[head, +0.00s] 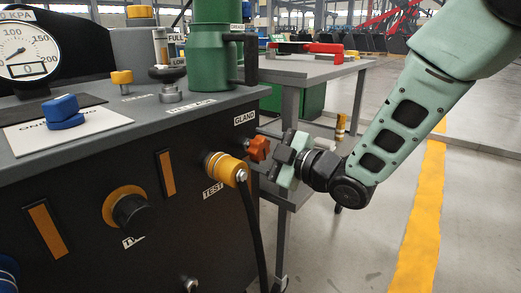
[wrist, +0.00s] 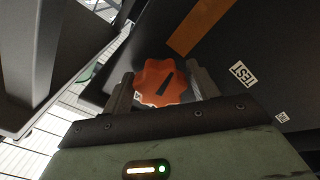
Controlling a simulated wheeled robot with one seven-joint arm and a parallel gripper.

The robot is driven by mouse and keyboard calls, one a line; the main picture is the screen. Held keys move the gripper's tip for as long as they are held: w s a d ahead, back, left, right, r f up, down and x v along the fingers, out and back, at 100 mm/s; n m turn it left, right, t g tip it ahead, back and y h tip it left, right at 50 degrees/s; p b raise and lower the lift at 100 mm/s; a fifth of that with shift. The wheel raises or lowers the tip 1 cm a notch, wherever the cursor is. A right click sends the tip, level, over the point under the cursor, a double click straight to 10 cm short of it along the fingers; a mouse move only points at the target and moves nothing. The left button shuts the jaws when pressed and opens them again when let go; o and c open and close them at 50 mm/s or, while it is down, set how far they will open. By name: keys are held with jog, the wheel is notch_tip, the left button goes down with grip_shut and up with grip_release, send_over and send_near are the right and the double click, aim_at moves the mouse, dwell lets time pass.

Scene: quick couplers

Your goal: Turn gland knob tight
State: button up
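The orange lobed gland knob (head: 258,148) sticks out of the dark front panel below the GLAND label (head: 244,117), near the panel's right edge. In the wrist view the knob (wrist: 161,82) shows a dark pointer line on its face. My gripper (head: 272,160) is just in front of the knob, reaching in from the right. In the wrist view its two fingers (wrist: 160,92) stand apart, one on each side of the knob. A gap shows at the left finger; contact at the right finger is unclear.
A yellow test coupling (head: 226,168) with a black hose (head: 256,225) hangs just left of the knob. A black dial knob (head: 130,211) is further left. A grey side table (head: 312,68) with a red-handled tool (head: 325,50) stands behind. Open floor lies to the right.

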jog(key=c, duration=0.6)
jog(key=shift+m, duration=0.3)
jog(key=m+p, duration=0.2)
jog(key=m, duration=0.2)
jog(key=m+p, duration=0.3)
jog(key=m, duration=0.2)
jog(key=m+p, duration=0.4)
jog(key=m, duration=0.2)
jog(key=shift+s, duration=0.1)
jog(key=shift+m+p, duration=1.7)
jog(key=shift+m, duration=0.6)
jog(key=shift+f, duration=0.1)
